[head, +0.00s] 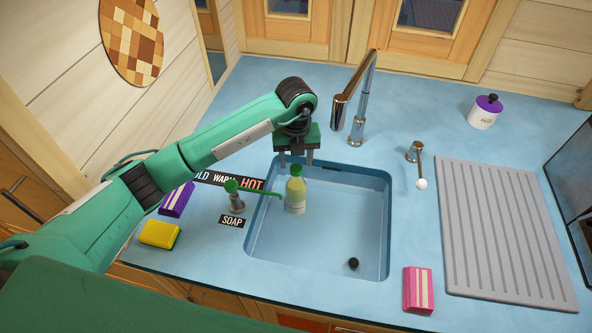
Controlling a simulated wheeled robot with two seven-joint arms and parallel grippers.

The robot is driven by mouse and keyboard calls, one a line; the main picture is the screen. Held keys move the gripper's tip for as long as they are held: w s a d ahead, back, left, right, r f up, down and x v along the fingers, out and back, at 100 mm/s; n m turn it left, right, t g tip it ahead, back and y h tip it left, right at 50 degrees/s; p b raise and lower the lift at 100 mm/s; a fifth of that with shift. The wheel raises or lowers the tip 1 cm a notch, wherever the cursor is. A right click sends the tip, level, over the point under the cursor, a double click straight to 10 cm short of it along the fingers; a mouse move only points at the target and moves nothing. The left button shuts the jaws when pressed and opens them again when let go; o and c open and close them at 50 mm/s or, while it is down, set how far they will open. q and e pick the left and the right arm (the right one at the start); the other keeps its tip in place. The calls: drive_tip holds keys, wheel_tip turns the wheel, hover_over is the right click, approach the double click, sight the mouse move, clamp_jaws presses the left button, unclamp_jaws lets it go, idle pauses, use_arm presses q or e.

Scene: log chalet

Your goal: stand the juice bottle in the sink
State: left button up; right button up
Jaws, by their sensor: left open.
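The juice bottle (295,195), pale yellow with a green cap and a light label, stands upright in the sink (340,236), near its left wall toward the back. The sink is a blue square basin set in the blue counter. My left gripper (296,160) points down just above the bottle's cap. Its two fingers are apart, and nothing shows between them. I cannot tell exactly how far above the cap the fingertips are. My right gripper is not in view.
A green-spouted soap dispenser (237,199) stands left of the sink, its spout reaching over the rim. A tall faucet (357,115) rises behind. A grey draining mat (505,232) lies right. A pink sponge (418,290) and a yellow sponge (160,235) lie near the front.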

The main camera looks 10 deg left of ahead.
use_arm(q)
wheel_tip(320, 180, up, 6)
drive_tip(key=shift+r+b, duration=0.15)
drive_tip(key=shift+b, duration=0.8)
drive_tip(key=shift+r, duration=0.7)
